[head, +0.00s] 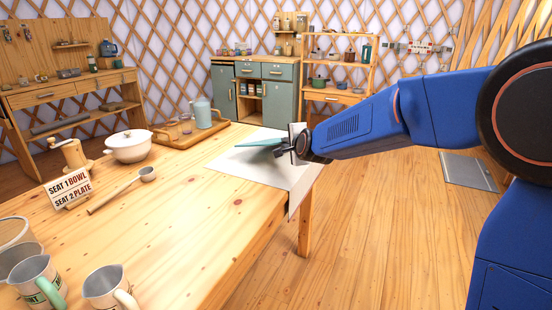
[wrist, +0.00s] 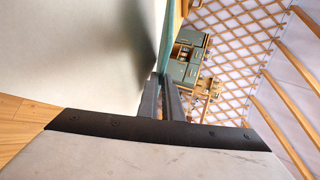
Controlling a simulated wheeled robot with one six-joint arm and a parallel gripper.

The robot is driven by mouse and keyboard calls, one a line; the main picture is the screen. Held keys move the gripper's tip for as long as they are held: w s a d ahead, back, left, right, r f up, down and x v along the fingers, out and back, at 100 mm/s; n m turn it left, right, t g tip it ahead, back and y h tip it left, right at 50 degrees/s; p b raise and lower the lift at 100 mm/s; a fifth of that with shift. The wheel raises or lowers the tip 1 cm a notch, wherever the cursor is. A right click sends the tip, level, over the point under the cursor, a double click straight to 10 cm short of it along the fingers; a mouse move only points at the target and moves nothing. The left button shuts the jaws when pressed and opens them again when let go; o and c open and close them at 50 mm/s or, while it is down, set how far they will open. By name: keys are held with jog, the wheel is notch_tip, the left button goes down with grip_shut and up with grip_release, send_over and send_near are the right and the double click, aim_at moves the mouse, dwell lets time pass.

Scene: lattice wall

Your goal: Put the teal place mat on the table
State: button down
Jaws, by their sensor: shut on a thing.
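The teal place mat (head: 262,143) shows as a thin teal sliver over the pale cloth at the table's far right corner. My gripper (head: 290,146) is shut on its right end. In the wrist view the mat (wrist: 163,42) is a narrow teal strip running up from between my two fingers (wrist: 166,90). Most of the mat's face is hidden by the steep angle. The wooden table (head: 160,225) lies below and to the left of my gripper. I cannot tell whether the mat touches the cloth.
A pale cloth (head: 262,172) covers the table's corner and hangs over its edge. A wooden tray (head: 205,135) with a light blue jug (head: 202,115), a white lidded pot (head: 129,147), a ladle (head: 125,188), a sign (head: 69,189) and mugs (head: 110,288) occupy other parts. The front middle is clear.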

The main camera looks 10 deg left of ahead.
jog(key=c, duration=2.1)
grip_release()
jog(key=v, duration=0.8)
jog(key=shift+s+r, duration=1.3)
jog(key=shift+r, duration=2.15)
jog(key=s+d+f+n+g+y, duration=0.1)
jog(key=s+d+f+n+g, duration=0.1)
jog(key=s+d+n, duration=0.7)
jog(key=s+d+f+n+g+h, duration=0.1)
jog(key=s+d+f, duration=0.4)
jog(key=s, duration=0.5)
jog(key=s+d+f+n+g+h, duration=0.2)
jog(key=s+d+f, duration=0.3)
jog(key=s+d, duration=0.5)
jog(key=s+d+f+n+g+h, duration=0.1)
jog(key=s+d+f+g+h, duration=0.2)
jog(key=s+d+f, duration=0.3)
jog(key=s+d, duration=0.1)
jog(key=s, duration=0.4)
jog(key=shift+s+d+n, duration=0.2)
jog(key=shift+d+n, duration=0.05)
jog(key=shift+n, duration=0.05)
